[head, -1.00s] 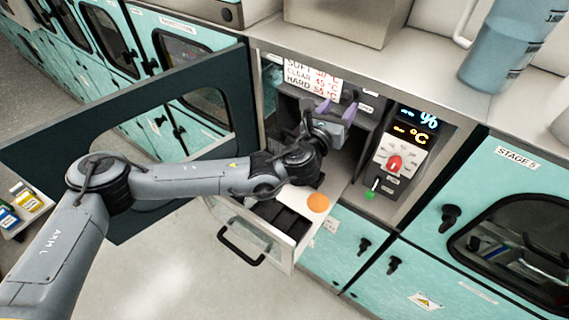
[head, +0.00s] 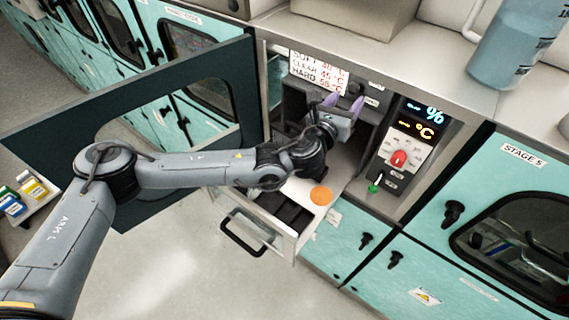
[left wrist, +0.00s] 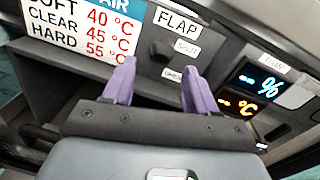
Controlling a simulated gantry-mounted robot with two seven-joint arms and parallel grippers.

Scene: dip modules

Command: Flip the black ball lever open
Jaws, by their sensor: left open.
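The black ball lever (left wrist: 162,50) shows as a dark round knob on the dark panel under the FLAP label (left wrist: 178,22) and left of the SPLIT label (left wrist: 187,47) in the left wrist view. My left gripper (left wrist: 158,68) is open, its two purple fingers pointing at that panel, with the ball between the fingertips in the picture. I cannot tell how far beyond them it is, and I see no contact. In the head view my left gripper (head: 344,101) reaches into the open cabinet bay; the ball is not clear there. My right gripper is out of view.
A settings card (head: 317,72) hangs left of the panel. A control panel with a red knob (head: 399,158) and a green-tipped lever (head: 374,188) stands right. The cabinet door (head: 60,135) is swung open, and a drawer (head: 262,232) stands out below with an orange disc (head: 321,196).

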